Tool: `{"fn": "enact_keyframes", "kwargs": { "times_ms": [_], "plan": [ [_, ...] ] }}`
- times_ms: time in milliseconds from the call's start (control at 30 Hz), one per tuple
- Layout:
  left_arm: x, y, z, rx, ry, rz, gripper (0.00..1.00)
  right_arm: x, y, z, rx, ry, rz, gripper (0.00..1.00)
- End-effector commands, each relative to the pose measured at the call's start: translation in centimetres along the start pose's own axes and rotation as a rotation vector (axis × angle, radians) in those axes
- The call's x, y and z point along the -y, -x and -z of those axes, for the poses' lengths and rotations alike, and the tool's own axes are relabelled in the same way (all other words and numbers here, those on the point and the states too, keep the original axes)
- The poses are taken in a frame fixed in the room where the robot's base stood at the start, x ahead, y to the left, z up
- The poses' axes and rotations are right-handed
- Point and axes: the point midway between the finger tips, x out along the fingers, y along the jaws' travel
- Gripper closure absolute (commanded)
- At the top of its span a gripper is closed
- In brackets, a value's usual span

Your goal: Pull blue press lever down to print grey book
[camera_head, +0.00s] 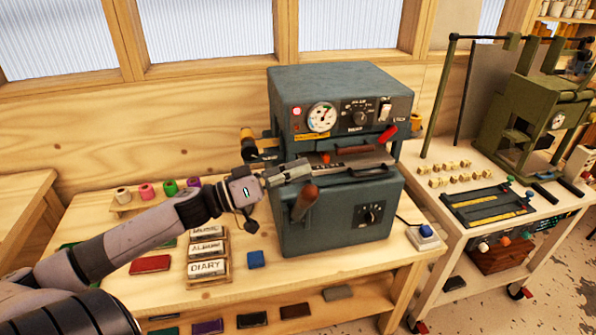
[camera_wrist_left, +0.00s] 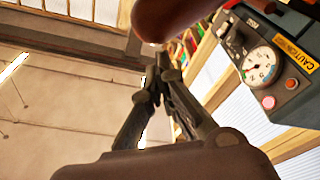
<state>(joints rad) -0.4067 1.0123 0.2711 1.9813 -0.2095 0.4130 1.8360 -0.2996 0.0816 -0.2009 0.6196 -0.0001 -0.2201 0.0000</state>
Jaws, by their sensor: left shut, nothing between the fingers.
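The blue-grey press (camera_head: 340,100) stands on the wooden bench, with a gauge and knobs on its upper front. A lever with a brown wooden grip (camera_head: 305,203) hangs at its front left, tilted. My left gripper (camera_head: 303,170) is shut and empty in front of the press, just above that grip. In the left wrist view my shut fingers (camera_wrist_left: 157,72) point up beside a large brown rounded piece, apparently the grip (camera_wrist_left: 180,14). A grey book (camera_head: 338,292) lies on the lower shelf. The press's bed is partly hidden by my gripper. My right gripper is out of view.
Boxes labelled DIARY (camera_head: 207,268) and similar stand left of the press, near a blue block (camera_head: 256,259) and foil rolls (camera_head: 147,191). A blue button box (camera_head: 425,237) sits at the bench's right. A green machine (camera_head: 540,115) stands on a white cart.

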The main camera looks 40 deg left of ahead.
Motion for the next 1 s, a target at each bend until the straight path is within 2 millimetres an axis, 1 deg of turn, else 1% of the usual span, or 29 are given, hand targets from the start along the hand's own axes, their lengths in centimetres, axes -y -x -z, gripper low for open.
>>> {"fn": "enact_keyframes", "kwargs": {
  "times_ms": [133, 500, 633, 867, 967, 1000],
  "plan": [
    [-0.1, 0.2, -0.6, 0.0, 0.001, -0.001, 1.0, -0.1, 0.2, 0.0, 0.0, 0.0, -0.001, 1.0],
    [-0.1, 0.2, -0.7, 0.001, -0.002, -0.001, 1.0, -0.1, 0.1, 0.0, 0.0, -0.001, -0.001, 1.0],
    [-0.2, 0.3, -1.1, 0.001, -0.018, -0.004, 1.0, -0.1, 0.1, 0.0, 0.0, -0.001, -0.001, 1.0],
    [-0.6, 0.6, -2.6, 0.0, -0.087, -0.018, 1.0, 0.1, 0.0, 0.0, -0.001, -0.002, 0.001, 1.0],
    [-1.0, 0.9, -3.8, 0.0, -0.139, -0.029, 1.0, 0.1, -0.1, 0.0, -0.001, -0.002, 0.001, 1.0],
    [-1.2, 1.0, -4.5, 0.0, -0.166, -0.034, 1.0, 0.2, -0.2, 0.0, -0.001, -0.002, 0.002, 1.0]
  ]
}}
